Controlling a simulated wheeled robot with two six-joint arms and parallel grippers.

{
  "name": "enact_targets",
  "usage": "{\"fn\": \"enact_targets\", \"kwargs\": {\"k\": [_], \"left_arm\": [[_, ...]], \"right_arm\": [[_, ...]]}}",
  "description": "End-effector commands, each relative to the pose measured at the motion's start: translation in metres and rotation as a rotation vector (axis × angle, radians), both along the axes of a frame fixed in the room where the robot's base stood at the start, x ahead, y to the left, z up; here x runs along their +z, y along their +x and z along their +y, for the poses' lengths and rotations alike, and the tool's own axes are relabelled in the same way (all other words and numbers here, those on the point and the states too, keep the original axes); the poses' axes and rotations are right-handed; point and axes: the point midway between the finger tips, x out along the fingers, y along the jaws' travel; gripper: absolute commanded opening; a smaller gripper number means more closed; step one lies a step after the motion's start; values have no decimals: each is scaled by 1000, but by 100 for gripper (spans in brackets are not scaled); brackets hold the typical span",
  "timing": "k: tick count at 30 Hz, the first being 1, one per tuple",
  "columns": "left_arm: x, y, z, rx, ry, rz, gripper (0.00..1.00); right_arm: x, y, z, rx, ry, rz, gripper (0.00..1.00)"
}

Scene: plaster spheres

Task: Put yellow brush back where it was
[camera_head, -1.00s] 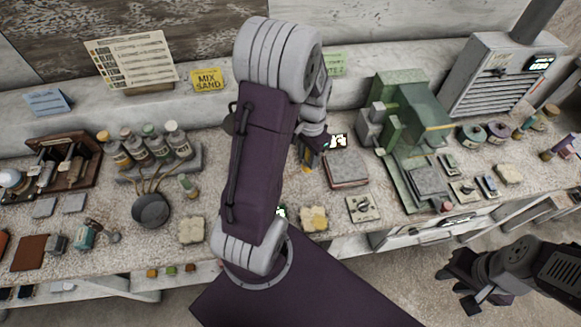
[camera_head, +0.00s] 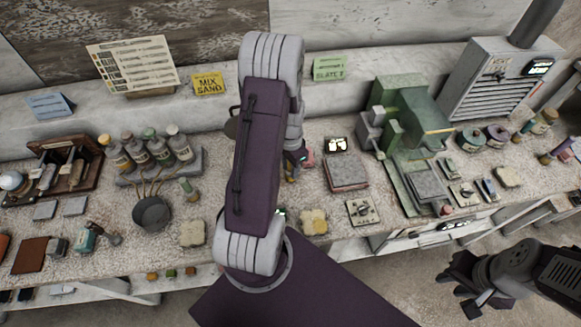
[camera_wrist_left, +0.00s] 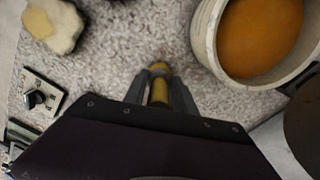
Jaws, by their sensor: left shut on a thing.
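The yellow brush (camera_wrist_left: 160,92) is in the left wrist view, upright between the fingertips of my left gripper (camera_wrist_left: 160,82), which is shut on it. Only its yellow-brown upper part shows; the rest is hidden. The gripper is over the speckled bench top. In the head view my left gripper (camera_head: 292,170) is mostly hidden behind my own arm, near the middle of the bench, and the brush cannot be made out clearly. My right gripper (camera_head: 474,290) is away from the bench at the lower right, empty, with its fingers apart.
In the left wrist view, a pale pot (camera_wrist_left: 207,45) with orange contents is close on the right. A cream block (camera_wrist_left: 55,22) and a knobbed plate (camera_wrist_left: 38,98) are on the left. In the head view, a dark slab stack (camera_head: 347,172) and a green machine (camera_head: 412,115) stand right of the arm.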

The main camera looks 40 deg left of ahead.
Motion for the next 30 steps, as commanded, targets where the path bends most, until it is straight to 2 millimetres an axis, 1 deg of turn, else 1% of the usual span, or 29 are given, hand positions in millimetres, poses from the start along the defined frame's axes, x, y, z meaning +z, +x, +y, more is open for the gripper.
{"fn": "enact_targets", "kwargs": {"k": [1,2,3,4,12,15,16,17,20,24,27,30], "left_arm": [[-3,0,0,0,0,0,0],[-3,0,0,0,0,0,35],[-2,0,0,0,0,0,46],[-2,0,0,0,0,0,54],[-2,0,0,0,0,0,54],[4,0,0,0,0,0,54],[6,1,0,0,1,-1,54],[10,1,1,0,2,-4,54],[31,2,1,0,3,-6,54],[66,3,2,0,4,-6,54],[89,3,2,0,3,-5,54],[106,3,2,0,2,-5,54]], "right_arm": [[-2,0,0,0,0,0,31],[-2,0,0,0,0,0,31],[-1,0,0,0,0,0,31],[-1,0,0,0,0,0,31],[-1,0,0,0,0,0,31],[3,0,0,0,0,0,31],[1,0,0,0,0,0,31],[1,0,0,0,0,0,31],[1,0,0,0,0,0,31],[2,0,0,0,0,0,31],[2,0,0,0,0,0,31],[3,0,0,0,0,0,31]]}}
